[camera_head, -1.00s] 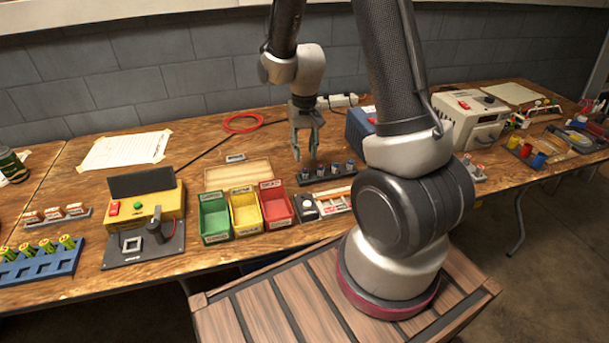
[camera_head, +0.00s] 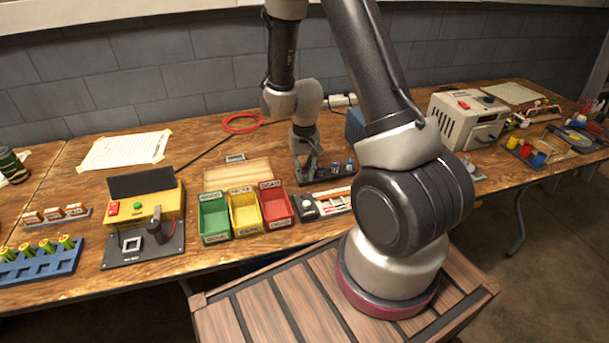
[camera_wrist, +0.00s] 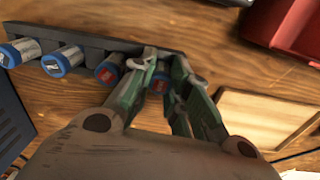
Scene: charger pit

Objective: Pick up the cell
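A dark rack (camera_head: 330,178) on the wooden bench holds a row of short cylindrical cells. In the wrist view the rack (camera_wrist: 88,41) carries two cells with blue-rimmed ends (camera_wrist: 62,60) at the left, then a cell with a red mark (camera_wrist: 108,72). Another cell (camera_wrist: 160,84) shows partly between my fingers at the rack's end. My gripper (camera_head: 306,172) points down at the left end of the rack. In the wrist view my gripper (camera_wrist: 166,68) has its fingers apart, one on each side of that cell; contact is not clear.
Green (camera_head: 214,220), yellow (camera_head: 245,214) and red (camera_head: 277,207) bins stand left of the rack, with a wooden board (camera_head: 236,172) behind. A blue box (camera_head: 355,126) stands close on the right. A yellow tester (camera_head: 150,203) is further left.

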